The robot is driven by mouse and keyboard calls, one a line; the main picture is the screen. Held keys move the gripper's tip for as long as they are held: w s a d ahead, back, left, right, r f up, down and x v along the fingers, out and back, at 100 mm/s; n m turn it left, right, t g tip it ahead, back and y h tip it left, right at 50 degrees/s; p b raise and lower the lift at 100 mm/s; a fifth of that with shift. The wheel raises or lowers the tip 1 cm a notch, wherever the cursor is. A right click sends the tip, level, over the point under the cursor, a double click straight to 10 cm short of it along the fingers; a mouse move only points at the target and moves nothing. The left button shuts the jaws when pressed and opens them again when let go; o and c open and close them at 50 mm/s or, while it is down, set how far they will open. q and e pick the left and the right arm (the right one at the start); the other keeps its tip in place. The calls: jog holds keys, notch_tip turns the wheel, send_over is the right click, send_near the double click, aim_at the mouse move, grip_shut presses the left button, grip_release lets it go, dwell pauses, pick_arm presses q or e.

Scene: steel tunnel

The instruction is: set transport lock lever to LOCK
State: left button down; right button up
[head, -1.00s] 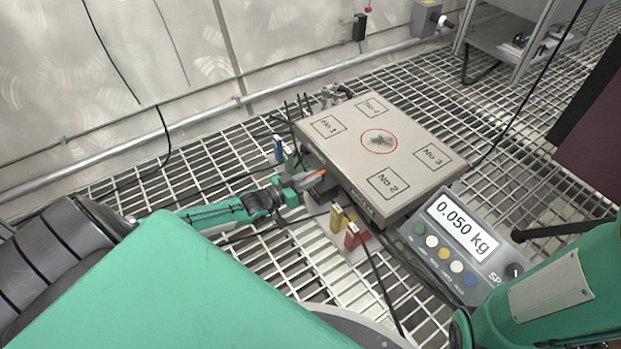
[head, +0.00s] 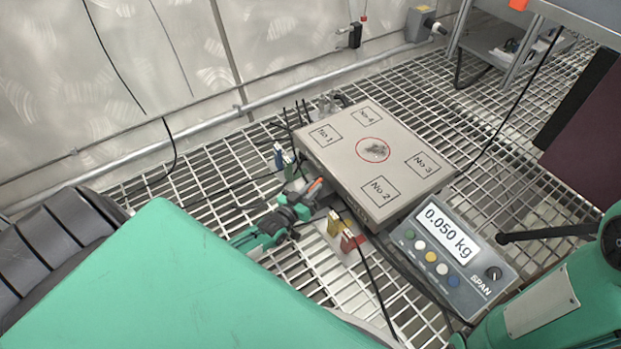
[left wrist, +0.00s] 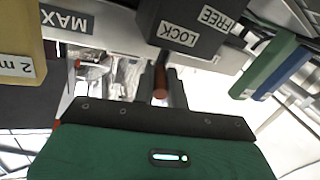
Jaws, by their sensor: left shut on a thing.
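The transport lock lever is a thin handle with an orange-brown grip (left wrist: 160,79); in the head view its orange part (head: 314,184) shows beside the scale's left side. My left gripper (head: 303,197) is shut on it; in the left wrist view the lever stands between the two dark fingers (left wrist: 160,88). The dark lock block (left wrist: 185,30) carries the labels LOCK and FREE. The lever lies at the LOCK side of the block, away from FREE. The lever's root is partly hidden under the block. My right gripper is out of view.
The scale platform (head: 345,160) stands right of my left gripper. Its display unit (head: 452,250) reads 0.050 kg. Yellow and red blocks (head: 342,232) stand close in front, blue and green blocks (head: 283,158) behind. Cables cross the grating (head: 215,180).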

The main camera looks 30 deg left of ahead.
pick_arm(q)
jog(key=shift+w+d+r+n+y+p, duration=0.1)
jog(key=shift+r+n+y+p, duration=0.2)
jog(key=shift+n+y+p, duration=0.1)
jog(key=shift+f, duration=0.1)
jog(key=c, duration=1.4)
grip_release()
jog(key=shift+f, duration=0.1)
jog(key=shift+c, duration=0.2)
